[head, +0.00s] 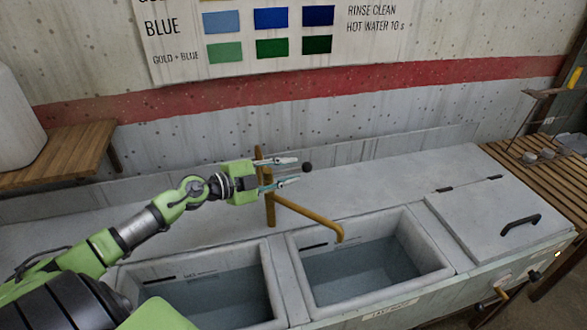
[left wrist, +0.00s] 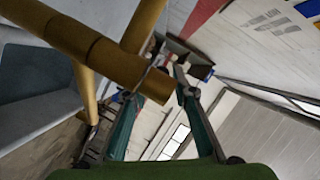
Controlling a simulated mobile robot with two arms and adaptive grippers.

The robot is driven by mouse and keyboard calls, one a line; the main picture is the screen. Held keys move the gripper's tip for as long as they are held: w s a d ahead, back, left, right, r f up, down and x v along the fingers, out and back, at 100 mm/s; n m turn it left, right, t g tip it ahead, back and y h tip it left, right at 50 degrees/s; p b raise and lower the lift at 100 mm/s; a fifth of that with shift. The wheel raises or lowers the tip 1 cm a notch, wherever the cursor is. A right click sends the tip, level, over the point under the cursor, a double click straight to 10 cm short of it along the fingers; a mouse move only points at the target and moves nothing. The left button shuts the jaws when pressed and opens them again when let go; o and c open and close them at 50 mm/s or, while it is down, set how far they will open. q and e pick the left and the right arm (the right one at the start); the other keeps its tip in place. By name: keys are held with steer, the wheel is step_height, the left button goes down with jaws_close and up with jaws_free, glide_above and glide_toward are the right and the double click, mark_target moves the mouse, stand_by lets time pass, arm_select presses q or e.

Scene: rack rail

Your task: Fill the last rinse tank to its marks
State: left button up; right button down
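The last rinse tank (head: 440,262) is the right-hand open basin, with a hard-to-read label on its front. It holds grey-blue water, and a dark mark (head: 314,246) shows on its back wall above the water. A brass tap (head: 300,211) stands behind the basins, its spout ending over this tank. A black knob (head: 307,168) shows just beyond my left gripper (head: 287,171). That gripper is beside the tap's top, its fingers apart; I cannot tell whether they touch the tap's lever. In the left wrist view, brass pipe (left wrist: 100,50) crosses close to the fingers. My right gripper is out of view.
A second basin with water (head: 225,300) adjoins on the left. A closed lid (head: 500,213) with a black handle lies to the right. A brass valve (head: 500,291) sticks out at the front right.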

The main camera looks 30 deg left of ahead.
arm_select(q)
steer(key=shift+x, duration=1)
jaws_close()
steer(key=shift+s+a+r, duration=0.1)
steer(key=shift+s+a, duration=0.05)
steer(key=shift+s, duration=0.05)
